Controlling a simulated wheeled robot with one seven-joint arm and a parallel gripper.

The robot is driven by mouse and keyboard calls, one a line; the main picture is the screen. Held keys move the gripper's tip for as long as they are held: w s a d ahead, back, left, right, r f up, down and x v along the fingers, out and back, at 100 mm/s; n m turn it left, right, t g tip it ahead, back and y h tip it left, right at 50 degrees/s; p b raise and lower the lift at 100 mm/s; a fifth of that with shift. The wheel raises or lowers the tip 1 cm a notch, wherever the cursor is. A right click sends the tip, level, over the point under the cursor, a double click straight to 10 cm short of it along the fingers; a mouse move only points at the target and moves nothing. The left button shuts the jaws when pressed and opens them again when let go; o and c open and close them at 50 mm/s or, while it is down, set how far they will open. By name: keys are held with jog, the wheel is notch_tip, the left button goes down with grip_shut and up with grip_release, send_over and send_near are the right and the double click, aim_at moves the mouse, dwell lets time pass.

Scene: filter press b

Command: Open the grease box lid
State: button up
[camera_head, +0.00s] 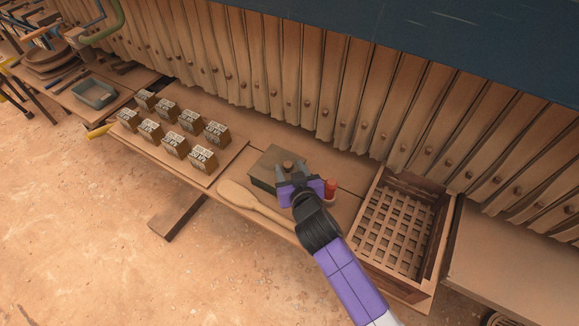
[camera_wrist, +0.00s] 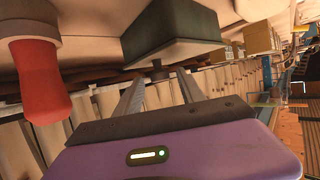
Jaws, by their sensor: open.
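The grease box (camera_head: 262,169) is a dark green-grey block on the long bench, partly hidden by my gripper (camera_head: 293,171). Its flat lid (camera_wrist: 165,53) lies on the box, with a small round knob (camera_head: 288,164) on top. In the wrist view the scene looks upside down, and the green box (camera_wrist: 168,32) hangs above with the knob (camera_wrist: 158,72) pointing down. My gripper (camera_wrist: 160,88) is open, with one finger on each side of the knob's line. The fingertips are close to the lid; I cannot tell whether they touch it.
A red-handled brush-like item (camera_head: 330,187) stands right beside the gripper. A wooden paddle (camera_head: 250,200) lies in front of the box. Several small labelled blocks (camera_head: 174,145) stand on a board to the left. A slatted crate (camera_head: 395,230) is at right, and pleated press cloths (camera_head: 270,65) rise behind.

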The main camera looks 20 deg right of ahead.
jog(key=shift+w+f, duration=0.15)
jog(key=shift+w, duration=0.2)
grip_shut()
dwell(1.2)
